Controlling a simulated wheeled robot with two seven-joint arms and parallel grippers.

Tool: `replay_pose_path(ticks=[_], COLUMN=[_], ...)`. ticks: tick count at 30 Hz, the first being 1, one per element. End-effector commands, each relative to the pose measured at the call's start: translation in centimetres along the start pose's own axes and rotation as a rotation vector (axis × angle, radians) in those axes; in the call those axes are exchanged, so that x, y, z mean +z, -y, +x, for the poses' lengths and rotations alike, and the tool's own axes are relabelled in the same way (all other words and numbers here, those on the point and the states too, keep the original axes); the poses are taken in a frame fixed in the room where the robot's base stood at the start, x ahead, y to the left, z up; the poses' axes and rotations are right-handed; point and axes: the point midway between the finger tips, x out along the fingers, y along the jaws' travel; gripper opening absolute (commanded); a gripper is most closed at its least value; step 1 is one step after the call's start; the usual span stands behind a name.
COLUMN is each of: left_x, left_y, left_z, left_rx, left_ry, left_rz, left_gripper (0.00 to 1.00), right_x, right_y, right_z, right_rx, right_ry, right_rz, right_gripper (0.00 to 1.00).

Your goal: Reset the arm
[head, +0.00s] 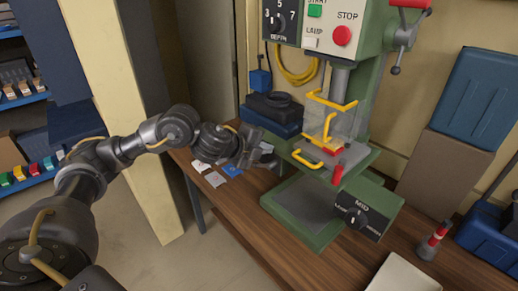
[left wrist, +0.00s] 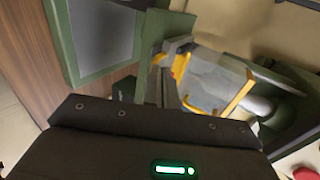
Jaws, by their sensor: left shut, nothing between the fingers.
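My left arm comes in from the left in the head view and reaches across to the green drill press. My left gripper (head: 264,154) is shut and empty, just left of the press table and above the workbench. In the left wrist view, the dark gripper body fills the bottom, with the press (left wrist: 65,25) and its clear guard with yellow edges (left wrist: 225,90) close in front. I cannot tell whether the gripper touches the press. My right gripper is not in view.
The drill press (head: 372,95) stands on a wooden workbench (head: 290,262). Yellow handles (head: 310,158) and a red-tipped lever stick out at its front. Blue cases (head: 272,112) sit behind the gripper. Blue and white cards (head: 232,170) lie at the bench's left end. A white tray (head: 403,274) lies at front right.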

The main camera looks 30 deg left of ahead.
Motion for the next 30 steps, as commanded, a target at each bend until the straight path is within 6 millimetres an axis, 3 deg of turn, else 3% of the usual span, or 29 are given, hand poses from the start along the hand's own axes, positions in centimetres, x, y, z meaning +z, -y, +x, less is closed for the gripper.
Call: replay_pose_path(ticks=[7, 19, 23, 27, 30], left_x=[0.0, -0.6, -3.8, -9.0, -11.7], left_y=[0.0, -0.4, -2.0, -5.4, -8.3], left_z=[-2.1, -1.8, -0.3, 1.4, 1.8], left_rx=[0.001, -0.003, -0.025, -0.06, -0.068], left_ry=[0.0, -0.01, -0.057, -0.106, -0.098], left_rz=[0.0, -0.01, -0.071, -0.246, -0.43], left_gripper=[0.0, 0.0, 0.0, 0.0, 0.0], right_x=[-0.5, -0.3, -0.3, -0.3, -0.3], right_y=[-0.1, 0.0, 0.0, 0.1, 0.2], right_z=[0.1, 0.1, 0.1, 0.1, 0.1], right_rx=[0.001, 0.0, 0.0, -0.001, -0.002], right_ry=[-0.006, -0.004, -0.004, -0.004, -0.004], right_rz=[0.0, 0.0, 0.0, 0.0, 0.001], right_gripper=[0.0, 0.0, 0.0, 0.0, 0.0])
